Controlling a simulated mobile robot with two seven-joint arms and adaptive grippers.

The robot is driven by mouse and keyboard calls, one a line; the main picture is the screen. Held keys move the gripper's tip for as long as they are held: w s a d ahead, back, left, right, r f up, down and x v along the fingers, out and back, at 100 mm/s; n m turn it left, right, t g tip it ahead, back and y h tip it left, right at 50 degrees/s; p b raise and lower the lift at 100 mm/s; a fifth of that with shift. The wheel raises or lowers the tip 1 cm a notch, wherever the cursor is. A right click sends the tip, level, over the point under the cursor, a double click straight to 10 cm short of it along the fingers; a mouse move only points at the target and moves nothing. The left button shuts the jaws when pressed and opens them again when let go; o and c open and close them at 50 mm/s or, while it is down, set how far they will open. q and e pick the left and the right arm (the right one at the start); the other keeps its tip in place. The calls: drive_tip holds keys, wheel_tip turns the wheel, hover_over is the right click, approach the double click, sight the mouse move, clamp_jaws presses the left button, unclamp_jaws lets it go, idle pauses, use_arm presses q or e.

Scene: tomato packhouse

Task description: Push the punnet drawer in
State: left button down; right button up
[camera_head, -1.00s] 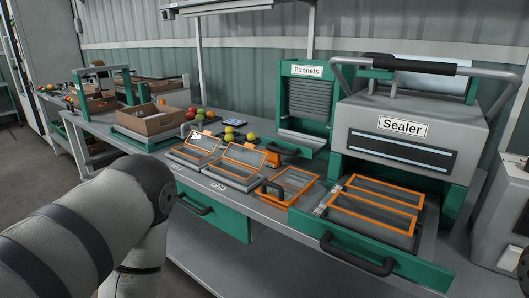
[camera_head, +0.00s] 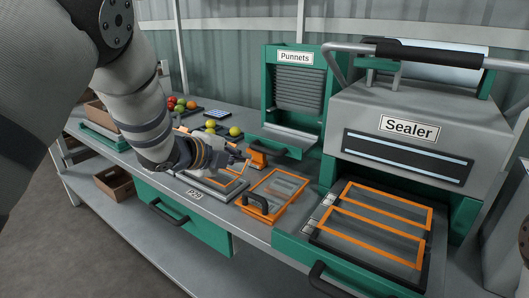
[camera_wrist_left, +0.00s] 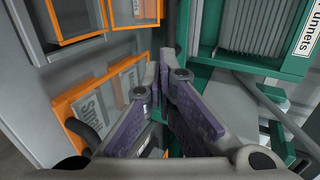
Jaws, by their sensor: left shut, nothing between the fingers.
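The punnet drawer (camera_head: 268,147), green with a dark handle (camera_head: 292,152), projects from the foot of the green dispenser (camera_head: 268,95) marked "Punnets". My left gripper (camera_head: 243,165) is shut and empty, above the bench to the left of the drawer front. In the left wrist view its purple fingers (camera_wrist_left: 158,68) meet, with the green dispenser (camera_wrist_left: 225,20) at the upper right. I cannot tell whether the fingers touch anything. My right gripper is not in view.
An orange-framed tray (camera_head: 297,184) with a dark handle lies close to the gripper. The sealer (camera_head: 365,113) stands to the right, its green drawer (camera_head: 290,250) pulled out. Tomatoes (camera_head: 180,103) and a brown crate (camera_head: 116,183) are at left.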

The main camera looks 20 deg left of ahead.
use_arm(q)
drive_tip(key=x, duration=0.3)
drive_tip(key=f+b+x, duration=0.1)
drive_tip(key=x, duration=0.2)
drive_tip(key=shift+f, duration=0.15)
drive_tip(key=w, duration=0.1)
drive_tip(key=w+d+b, duration=0.1)
drive_tip(key=w, duration=0.1)
drive_tip(key=shift+w+d+f, duration=0.1)
drive_tip(key=shift+w+f, duration=0.15)
drive_tip(key=shift+w, duration=0.05)
drive_tip(key=shift+w+d+r, duration=0.1)
drive_tip(key=shift+w+r, duration=0.1)
drive_tip(key=shift+w, duration=0.2)
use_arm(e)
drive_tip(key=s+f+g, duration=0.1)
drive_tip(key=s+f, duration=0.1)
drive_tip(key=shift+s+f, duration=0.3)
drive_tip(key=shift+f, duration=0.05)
